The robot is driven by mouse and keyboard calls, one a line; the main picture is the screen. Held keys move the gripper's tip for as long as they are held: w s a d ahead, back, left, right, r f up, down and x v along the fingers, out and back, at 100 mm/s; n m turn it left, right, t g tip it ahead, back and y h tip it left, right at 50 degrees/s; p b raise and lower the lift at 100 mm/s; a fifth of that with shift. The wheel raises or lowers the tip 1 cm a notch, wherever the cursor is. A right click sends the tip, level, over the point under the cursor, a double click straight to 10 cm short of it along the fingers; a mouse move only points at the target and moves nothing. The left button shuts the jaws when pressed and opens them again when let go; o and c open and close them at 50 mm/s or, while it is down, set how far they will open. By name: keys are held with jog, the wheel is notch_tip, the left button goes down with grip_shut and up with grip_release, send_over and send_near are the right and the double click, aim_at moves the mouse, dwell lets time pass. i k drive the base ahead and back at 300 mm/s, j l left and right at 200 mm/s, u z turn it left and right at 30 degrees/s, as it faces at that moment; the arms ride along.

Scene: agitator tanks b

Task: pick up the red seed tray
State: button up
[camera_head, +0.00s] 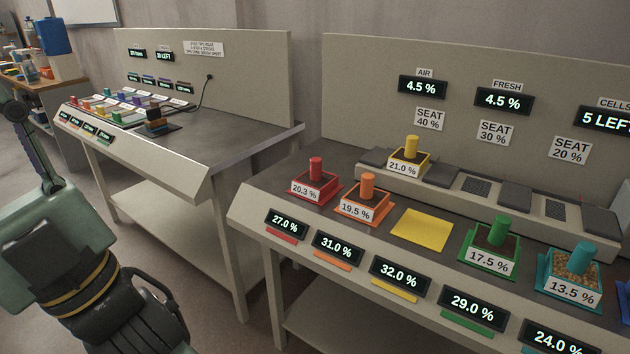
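The red seed tray (314,188) sits on the front of the near bench, at the left end of a row of coloured trays. It is a small square red tray with an upright red cylinder grip (316,168) and a white label reading 20.3 %. Part of my arm shows at the left and bottom left, apart from the tray. My gripper's fingertips cannot be made out in this view. Nothing is seen touching the red tray.
The orange tray (365,207) stands close to its right. Beyond are an empty yellow pad (422,229), a green tray (489,252) and a teal tray (570,281). A yellow tray (408,166) sits on the raised grey seat rail behind. Another bench (190,165) stands left.

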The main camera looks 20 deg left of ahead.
aim_at(315, 184)
jog(key=i+l+u, duration=0.15)
jog(key=l, duration=0.2)
jog(key=i+l+u, duration=0.35)
jog(key=l, duration=0.35)
jog(key=i+l+u, duration=0.15)
jog(key=l, duration=0.25)
jog(key=i, duration=0.05)
